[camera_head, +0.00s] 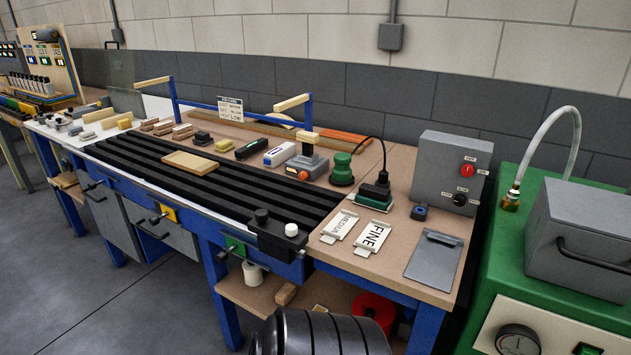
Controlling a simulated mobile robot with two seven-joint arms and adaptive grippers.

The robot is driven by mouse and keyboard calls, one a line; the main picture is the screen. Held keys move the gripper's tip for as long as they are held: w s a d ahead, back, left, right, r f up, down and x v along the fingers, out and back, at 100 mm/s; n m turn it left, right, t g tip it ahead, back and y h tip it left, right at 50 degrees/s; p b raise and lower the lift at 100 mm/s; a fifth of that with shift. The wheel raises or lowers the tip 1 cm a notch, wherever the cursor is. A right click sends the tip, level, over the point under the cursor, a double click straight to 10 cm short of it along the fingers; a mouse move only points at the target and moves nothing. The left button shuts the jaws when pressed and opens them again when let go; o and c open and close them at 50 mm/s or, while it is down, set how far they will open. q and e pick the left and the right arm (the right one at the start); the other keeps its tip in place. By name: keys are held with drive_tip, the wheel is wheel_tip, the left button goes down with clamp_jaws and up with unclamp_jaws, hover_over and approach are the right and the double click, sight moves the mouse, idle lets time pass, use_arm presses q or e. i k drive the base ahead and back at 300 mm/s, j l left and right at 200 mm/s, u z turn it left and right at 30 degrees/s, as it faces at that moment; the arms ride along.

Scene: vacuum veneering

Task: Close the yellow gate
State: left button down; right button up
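The yellow gate (170,213) is a small yellow plate on the front side of the blue-framed bench, below the black slotted top. A dark handle or knob (155,220) sticks out at its left. I cannot tell from this view whether the gate is open or shut. A similar green gate (236,246) with a dark handle is further right on the same side. Neither of my grippers shows in the view.
The black slotted bench top (130,160) holds a wooden piece (190,162). A dark clamp-like block (276,238) sits at its near corner. Grey cabinets (165,238) are below the yellow gate. Open grey floor (70,290) lies in front. A green machine (560,290) stands right.

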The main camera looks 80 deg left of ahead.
sight(168, 212)
drive_tip(key=u, duration=3.7)
